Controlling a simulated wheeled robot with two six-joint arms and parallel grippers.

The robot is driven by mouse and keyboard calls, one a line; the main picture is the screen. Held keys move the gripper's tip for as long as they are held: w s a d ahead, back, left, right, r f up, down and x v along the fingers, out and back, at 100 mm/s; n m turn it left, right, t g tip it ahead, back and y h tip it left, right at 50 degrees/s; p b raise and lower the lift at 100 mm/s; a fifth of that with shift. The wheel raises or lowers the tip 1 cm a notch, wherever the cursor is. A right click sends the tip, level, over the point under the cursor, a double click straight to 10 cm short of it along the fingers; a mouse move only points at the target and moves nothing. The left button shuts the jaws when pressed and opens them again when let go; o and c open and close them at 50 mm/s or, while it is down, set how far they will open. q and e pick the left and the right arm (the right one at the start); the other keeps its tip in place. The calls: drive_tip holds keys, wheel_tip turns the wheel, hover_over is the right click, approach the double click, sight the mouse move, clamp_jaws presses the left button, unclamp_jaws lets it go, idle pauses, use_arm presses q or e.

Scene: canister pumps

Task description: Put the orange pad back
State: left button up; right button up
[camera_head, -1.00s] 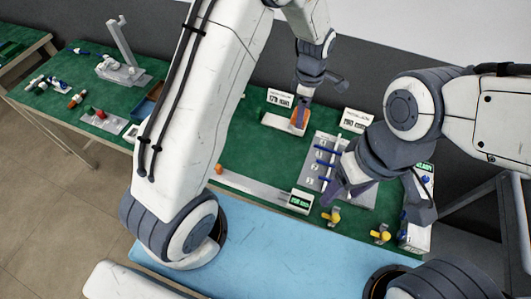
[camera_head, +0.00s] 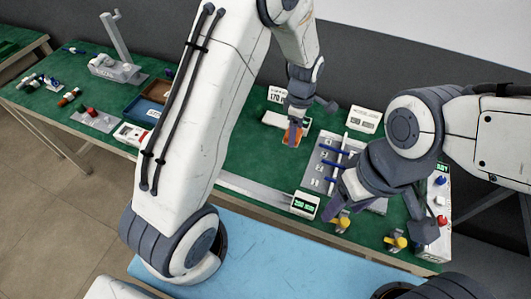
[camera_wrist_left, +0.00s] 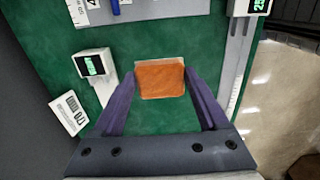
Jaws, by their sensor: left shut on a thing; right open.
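My left gripper (camera_head: 293,124) is shut on the orange pad (camera_head: 291,136). In the left wrist view the pad (camera_wrist_left: 160,78) is a flat orange block between the two purple fingertips, with green table showing around it. In the head view it is just in front of a white device (camera_head: 271,117) that the gripper partly covers; I cannot tell how high it is above the table. My right gripper (camera_head: 374,207) is open over the front right of the table, and its fingers look empty.
A grey plate with blue-handled parts (camera_head: 325,166) lies right of the pad. A long grey rail with a display (camera_head: 304,204) runs along the front. Yellow knobbed parts (camera_head: 342,222) stand front right. Label cards (camera_head: 364,119) stand behind.

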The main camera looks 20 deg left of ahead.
use_arm(q)
drive_tip(key=s+a+f, duration=0.1)
drive_tip(key=a, duration=0.1)
drive_tip(key=s+a+f+p, duration=0.1)
drive_tip(key=a+f, duration=0.1)
drive_tip(key=a, duration=0.1)
drive_tip(key=s+a+f, duration=0.1)
drive_tip(key=a+f, duration=0.1)
drive_tip(key=a, duration=0.1)
drive_tip(key=shift+s+a+f+p, duration=0.1)
drive_tip(key=shift+a+f+p, duration=0.05)
drive_tip(key=shift+p, duration=0.2)
wheel_tip(320, 180, down, 3)
drive_tip(key=shift+f+p, duration=0.1)
drive_tip(key=shift+p, duration=0.3)
drive_tip(key=shift+f, duration=0.4)
drive_tip(key=shift+f, duration=0.1)
